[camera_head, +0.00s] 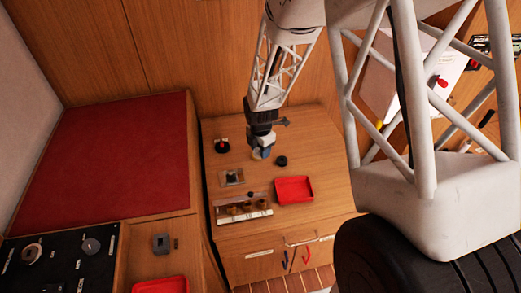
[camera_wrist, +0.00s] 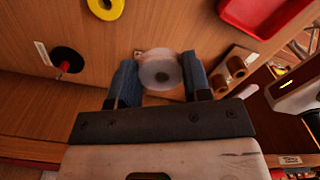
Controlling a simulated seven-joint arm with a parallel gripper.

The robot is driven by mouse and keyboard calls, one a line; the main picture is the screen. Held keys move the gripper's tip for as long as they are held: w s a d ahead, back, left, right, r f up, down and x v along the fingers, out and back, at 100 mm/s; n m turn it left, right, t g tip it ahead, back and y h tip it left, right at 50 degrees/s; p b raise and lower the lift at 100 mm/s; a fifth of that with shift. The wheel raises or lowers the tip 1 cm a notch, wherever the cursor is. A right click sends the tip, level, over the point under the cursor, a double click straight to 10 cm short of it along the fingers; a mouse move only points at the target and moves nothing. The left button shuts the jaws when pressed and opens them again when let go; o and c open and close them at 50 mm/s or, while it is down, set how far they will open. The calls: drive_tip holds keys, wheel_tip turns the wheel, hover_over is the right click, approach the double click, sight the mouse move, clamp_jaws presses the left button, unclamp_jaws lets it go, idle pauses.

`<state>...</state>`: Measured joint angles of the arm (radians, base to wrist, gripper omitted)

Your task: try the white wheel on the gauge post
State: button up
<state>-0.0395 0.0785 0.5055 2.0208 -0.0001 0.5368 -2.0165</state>
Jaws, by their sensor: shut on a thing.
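My gripper (camera_wrist: 160,82) has blue fingers shut on the pale white wheel (camera_wrist: 150,72), which has a grey centre. In the head view my gripper (camera_head: 261,154) hangs over the middle of the wooden bench, and the wheel is too small there to make out clearly. A red-tipped post on a round black base (camera_wrist: 66,61) stands left of the gripper in the wrist view, with a small label beside it. It also shows in the head view (camera_head: 222,146), up and left of the gripper. The wheel is apart from this post. I cannot tell for certain that it is the gauge post.
A red tray (camera_head: 294,189) lies right of a rack with brown rollers (camera_head: 244,210). A small plate with a dark fitting (camera_head: 232,177) sits left of the gripper. A yellow ring (camera_wrist: 105,8) shows in the wrist view.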

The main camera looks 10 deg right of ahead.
drive_tip(key=shift+w, duration=0.1)
idle(0.3)
drive_tip(key=w+a+n, duration=0.1)
drive_tip(key=w+a, duration=0.3)
drive_tip(key=w, duration=0.1)
drive_tip(key=w+a+n, duration=0.2)
drive_tip(key=w+a, duration=0.2)
drive_tip(key=w, duration=0.1)
drive_tip(key=w+a+n, duration=0.2)
drive_tip(key=w+a, duration=0.3)
drive_tip(key=w, duration=0.1)
drive_tip(key=shift+r, duration=0.25)
drive_tip(key=shift+d, duration=0.1)
drive_tip(key=shift+s+f, duration=0.1)
drive_tip(key=shift+f, duration=0.1)
drive_tip(key=shift+f, duration=2.1)
drive_tip(key=shift+f, duration=1.35)
drive_tip(key=o, duration=1)
